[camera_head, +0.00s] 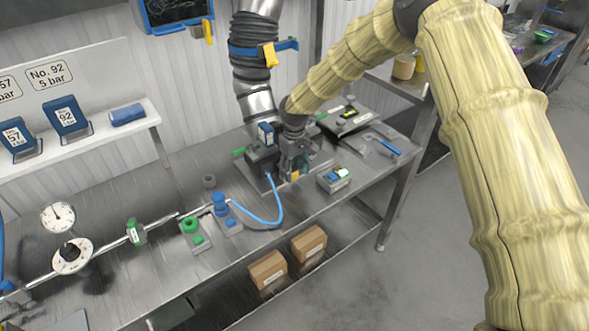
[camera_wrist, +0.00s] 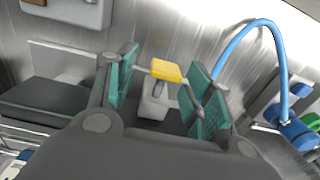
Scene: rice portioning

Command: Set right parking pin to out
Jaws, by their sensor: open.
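A yellow-topped pin (camera_wrist: 166,70) on a short metal stem stands in a pale grey block (camera_wrist: 153,108) in the wrist view. It looks like a parking pin; I cannot tell from its look whether it is out. Its yellow top also shows small in the head view (camera_head: 294,176), beneath my gripper. My gripper (camera_wrist: 162,75) is open, with one green-padded finger on each side of the pin. A gap shows between the yellow top and each pad. In the head view my gripper (camera_head: 297,160) is over the bench beside a dark housing (camera_head: 262,159).
A blue hose (camera_head: 275,213) loops near my gripper to a blue fitting (camera_head: 220,202); the hose also arcs at right in the wrist view (camera_wrist: 238,48). A small button box (camera_head: 333,179) stands to the right. A vertical duct (camera_head: 255,75) is behind. Gauges (camera_head: 58,216) stand at left.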

